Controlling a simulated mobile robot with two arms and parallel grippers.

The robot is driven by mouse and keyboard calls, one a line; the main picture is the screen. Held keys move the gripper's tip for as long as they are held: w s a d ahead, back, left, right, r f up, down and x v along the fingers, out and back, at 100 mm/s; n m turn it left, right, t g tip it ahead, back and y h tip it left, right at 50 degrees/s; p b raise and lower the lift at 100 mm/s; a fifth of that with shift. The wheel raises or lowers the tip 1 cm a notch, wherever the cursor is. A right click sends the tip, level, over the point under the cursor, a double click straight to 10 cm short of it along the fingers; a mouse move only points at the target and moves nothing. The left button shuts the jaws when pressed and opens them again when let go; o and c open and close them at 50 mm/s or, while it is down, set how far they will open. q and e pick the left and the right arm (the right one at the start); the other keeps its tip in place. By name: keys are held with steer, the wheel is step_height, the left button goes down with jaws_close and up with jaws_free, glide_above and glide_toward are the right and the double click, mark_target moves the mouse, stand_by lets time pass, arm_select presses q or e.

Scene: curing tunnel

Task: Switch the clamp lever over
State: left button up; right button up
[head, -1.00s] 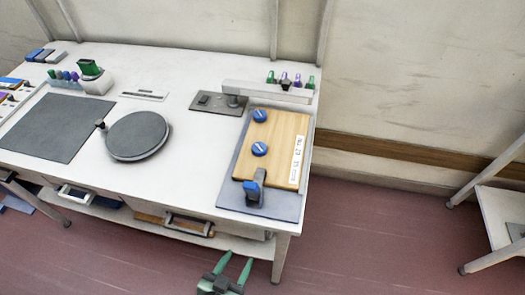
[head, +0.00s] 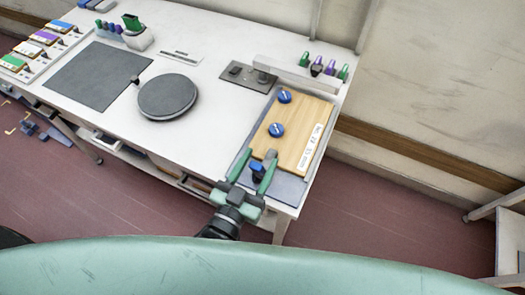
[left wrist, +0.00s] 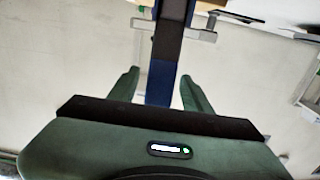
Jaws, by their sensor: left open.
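The clamp lever (head: 257,168) has a blue handle and stands at the front end of the grey fixture plate (head: 290,188), by the near edge of a wooden board (head: 300,140). My left gripper (head: 261,157) is open, with its green fingers on either side of the lever. In the left wrist view the dark blue lever (left wrist: 162,80) runs between the open fingers (left wrist: 160,76), with a gap showing on both sides. The lever's base is partly hidden by the gripper in the head view. My right gripper is not in view.
Two blue knobs (head: 277,130) sit on the wooden board. A round grey disc (head: 167,97) and a dark mat (head: 97,77) lie to the left on the white table (head: 195,140). A rack with several green and purple items (head: 316,69) stands behind the board.

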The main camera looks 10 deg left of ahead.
arm_select(q)
steer(key=shift+x, duration=1.2)
steer(key=shift+s+f, duration=0.1)
jaws_close()
stand_by(0.5)
